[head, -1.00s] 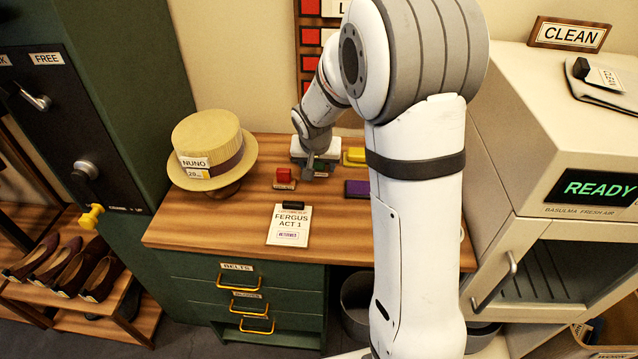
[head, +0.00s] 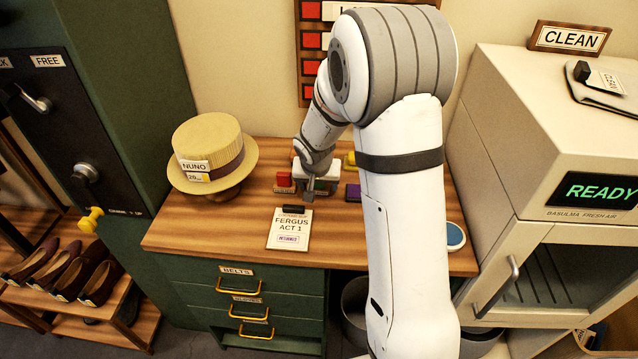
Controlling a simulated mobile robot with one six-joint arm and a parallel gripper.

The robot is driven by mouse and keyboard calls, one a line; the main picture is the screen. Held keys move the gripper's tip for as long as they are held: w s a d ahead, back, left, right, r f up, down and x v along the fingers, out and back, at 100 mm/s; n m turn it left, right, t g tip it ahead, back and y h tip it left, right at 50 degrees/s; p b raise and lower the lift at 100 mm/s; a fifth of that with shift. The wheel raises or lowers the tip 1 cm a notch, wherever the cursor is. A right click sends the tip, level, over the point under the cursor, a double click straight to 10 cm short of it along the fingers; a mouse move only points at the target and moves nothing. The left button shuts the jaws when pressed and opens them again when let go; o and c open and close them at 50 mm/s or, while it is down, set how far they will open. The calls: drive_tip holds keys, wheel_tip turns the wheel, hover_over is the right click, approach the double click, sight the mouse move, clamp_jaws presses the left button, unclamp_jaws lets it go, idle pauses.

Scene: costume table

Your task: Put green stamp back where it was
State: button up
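My gripper (head: 310,192) points down over the wooden table, just behind the card and right of the red stamp. It is small and seen from behind the arm, so I cannot tell whether its fingers are open or shut. A small dark green patch (head: 322,185) shows right beside the gripper, in front of a white block (head: 300,166). It may be the green stamp, but the gripper hides most of it, and I cannot tell whether it is held. The card marked FERGUS ACT 1 (head: 290,232) lies flat, with a black clip at its top edge.
A red stamp (head: 284,180) stands left of the gripper; a purple pad (head: 353,193) lies right. A yellow item (head: 350,158) is partly hidden by my arm. A straw hat (head: 208,145) stands at left, a blue oval item (head: 455,236) at right. The table's front left is clear.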

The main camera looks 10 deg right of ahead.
drive_tip(key=shift+o, duration=1)
drive_tip(key=shift+s+r, duration=0.1)
drive_tip(key=shift+r, duration=0.35)
drive_tip(key=v, duration=1.1)
drive_tip(key=s+d+r+n, duration=0.1)
drive_tip(key=s+r, duration=0.1)
drive_tip(key=s, duration=1)
drive_tip(key=s+r+n+g+y, duration=0.1)
drive_tip(key=s+r+n, duration=0.1)
drive_tip(key=s, duration=1)
drive_tip(key=shift+d+r+n+g, duration=0.3)
drive_tip(key=shift+d+r, duration=0.05)
drive_tip(key=shift+r, duration=0.2)
